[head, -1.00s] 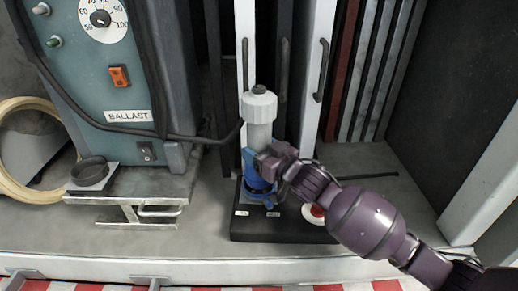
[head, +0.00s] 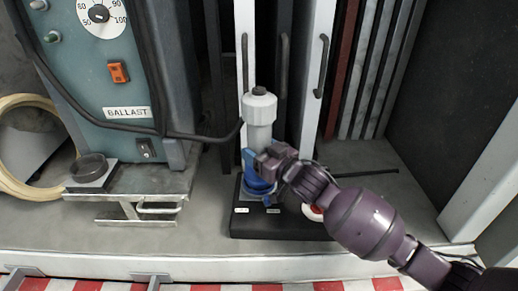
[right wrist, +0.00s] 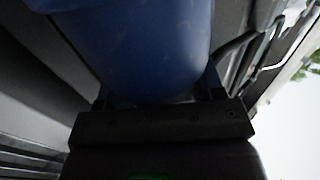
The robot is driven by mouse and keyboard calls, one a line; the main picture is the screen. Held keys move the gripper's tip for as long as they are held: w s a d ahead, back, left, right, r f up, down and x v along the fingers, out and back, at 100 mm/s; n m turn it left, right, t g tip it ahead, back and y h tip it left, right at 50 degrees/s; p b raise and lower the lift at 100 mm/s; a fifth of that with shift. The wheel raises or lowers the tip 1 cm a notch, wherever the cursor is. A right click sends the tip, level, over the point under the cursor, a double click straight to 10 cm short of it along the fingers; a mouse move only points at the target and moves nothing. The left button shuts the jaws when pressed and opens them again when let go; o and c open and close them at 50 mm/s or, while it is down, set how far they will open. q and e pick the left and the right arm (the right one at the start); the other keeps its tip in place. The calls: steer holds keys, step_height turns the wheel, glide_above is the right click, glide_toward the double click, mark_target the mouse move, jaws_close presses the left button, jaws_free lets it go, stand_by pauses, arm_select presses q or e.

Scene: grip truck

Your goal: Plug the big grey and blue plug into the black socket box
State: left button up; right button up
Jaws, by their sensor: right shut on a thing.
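The big grey and blue plug (head: 259,112) stands upright over the black socket box (head: 250,222). Its grey upper body is clear in the head view, and its blue lower part is partly hidden by my right gripper (head: 264,163). My right gripper comes from the right and is shut on the blue part, which also fills the right wrist view (right wrist: 150,40). The plug's lower end is at the blue socket on the box; I cannot tell how deep it sits. My left gripper is not in view.
A teal ballast unit (head: 125,85) stands at the left, with a black cable running from it to the plug. A red button (head: 312,212) is on the box's right side. White posts stand behind.

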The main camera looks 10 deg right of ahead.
mark_target(267, 145)
steer(key=shift+w+f, duration=0.1)
steer(key=shift+f, duration=0.5)
stand_by(0.3)
steer(key=shift+f+b, duration=0.25)
steer(key=shift+b, duration=0.05)
steer(key=o, duration=1.5)
steer(key=shift+f, duration=0.1)
steer(key=shift+r, duration=0.2)
steer(key=shift+r+p, duration=2.3)
steer(key=shift+r, duration=0.05)
